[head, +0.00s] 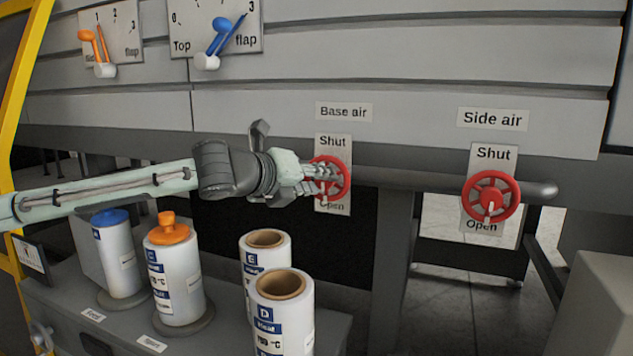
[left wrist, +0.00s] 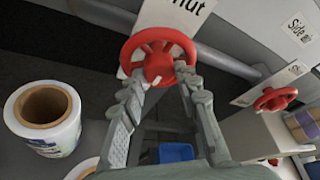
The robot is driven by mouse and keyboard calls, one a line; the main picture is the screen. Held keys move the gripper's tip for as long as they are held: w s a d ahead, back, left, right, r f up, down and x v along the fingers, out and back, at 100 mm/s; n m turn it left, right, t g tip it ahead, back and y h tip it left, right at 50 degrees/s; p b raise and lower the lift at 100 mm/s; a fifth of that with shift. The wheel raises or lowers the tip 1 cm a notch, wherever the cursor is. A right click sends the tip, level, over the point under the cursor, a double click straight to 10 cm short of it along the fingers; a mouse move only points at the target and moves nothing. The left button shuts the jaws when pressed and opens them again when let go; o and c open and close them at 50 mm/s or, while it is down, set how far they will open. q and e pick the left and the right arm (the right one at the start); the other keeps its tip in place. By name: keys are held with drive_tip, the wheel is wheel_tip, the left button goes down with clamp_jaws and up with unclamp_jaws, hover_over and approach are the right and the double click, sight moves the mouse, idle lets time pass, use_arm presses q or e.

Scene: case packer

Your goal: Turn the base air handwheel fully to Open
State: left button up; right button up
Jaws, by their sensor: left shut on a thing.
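The red base air handwheel (head: 343,178) is on a grey pipe, in front of a plate (head: 334,142) marked Shut at the top and Open at the bottom. My left gripper (head: 323,180) reaches it from the left and is shut on it, covering the wheel's left and middle parts. In the left wrist view the handwheel (left wrist: 160,48) is at the top centre, with the finger ends (left wrist: 160,78) at its lower rim and hub. Its pointer is mostly hidden, so I cannot tell its setting. My right gripper is not in view.
The side air handwheel (head: 491,197) is to the right, its white pointer down towards Open. Below my left arm stand an orange-topped bottle (head: 174,270), a blue-topped bottle (head: 118,255) and two open-topped rolls (head: 283,318). Two flap levers (head: 220,40) are at upper left.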

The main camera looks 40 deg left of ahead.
use_arm(q)
drive_tip(key=shift+a+r, duration=0.1)
drive_tip(key=shift+r, duration=0.05)
drive_tip(key=o, duration=1.2)
drive_tip(key=shift+c, duration=0.2)
drive_tip(key=shift+s+r, duration=0.15)
drive_tip(key=shift+s, duration=0.45)
drive_tip(key=v, duration=1)
drive_tip(key=shift+s, duration=0.4)
